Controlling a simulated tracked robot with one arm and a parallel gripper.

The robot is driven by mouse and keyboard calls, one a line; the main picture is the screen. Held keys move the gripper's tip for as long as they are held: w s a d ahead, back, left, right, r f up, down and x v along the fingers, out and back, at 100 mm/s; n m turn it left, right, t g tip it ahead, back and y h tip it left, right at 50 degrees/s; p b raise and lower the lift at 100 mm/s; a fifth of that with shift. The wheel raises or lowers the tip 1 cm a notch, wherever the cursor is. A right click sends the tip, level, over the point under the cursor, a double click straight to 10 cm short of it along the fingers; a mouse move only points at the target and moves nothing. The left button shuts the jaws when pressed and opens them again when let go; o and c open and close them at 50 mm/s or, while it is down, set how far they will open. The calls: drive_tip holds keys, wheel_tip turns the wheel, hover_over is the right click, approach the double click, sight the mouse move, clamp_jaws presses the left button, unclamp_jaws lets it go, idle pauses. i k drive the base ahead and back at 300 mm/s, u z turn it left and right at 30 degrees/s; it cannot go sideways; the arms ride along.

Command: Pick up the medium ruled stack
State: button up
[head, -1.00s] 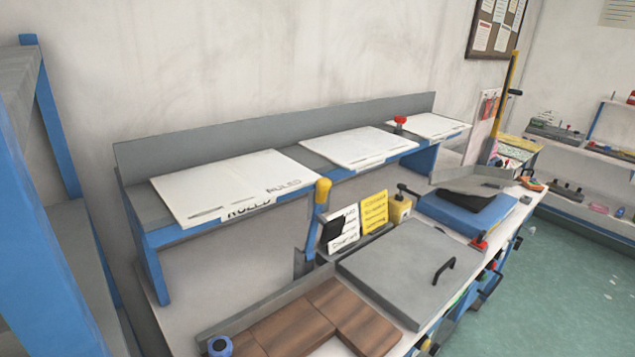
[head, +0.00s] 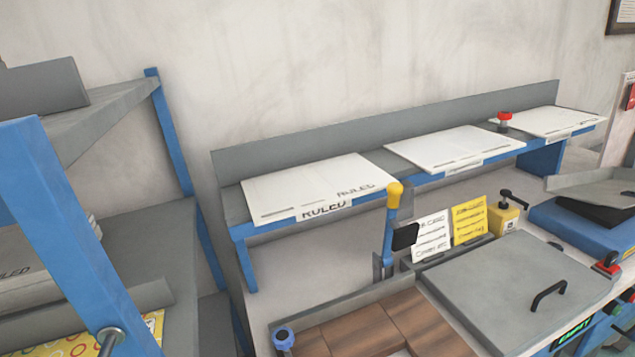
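Several flat white paper stacks lie in a row on a raised blue and grey shelf (head: 262,229). The left stack (head: 315,182) has "RULED" printed on it and on its front label. The middle stack (head: 455,147) and the right stack (head: 550,121) are farther along; their labels are too small to read. Another stack marked "RULED" (head: 35,290) lies partly hidden on the rack at the left. I cannot tell which one is the medium stack. My gripper is not in view.
A blue and grey rack (head: 170,140) stands close on the left. The bench holds brown blocks (head: 370,325), a grey lidded box (head: 510,285), a yellow-tipped lever (head: 392,215), and white and yellow cards (head: 468,220). A red knob (head: 504,118) stands between the middle and right stacks.

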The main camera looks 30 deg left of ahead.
sight(278, 196)
drive_tip(key=z, duration=0.1)
drive_tip(key=i, duration=1)
drive_tip(key=u, duration=0.1)
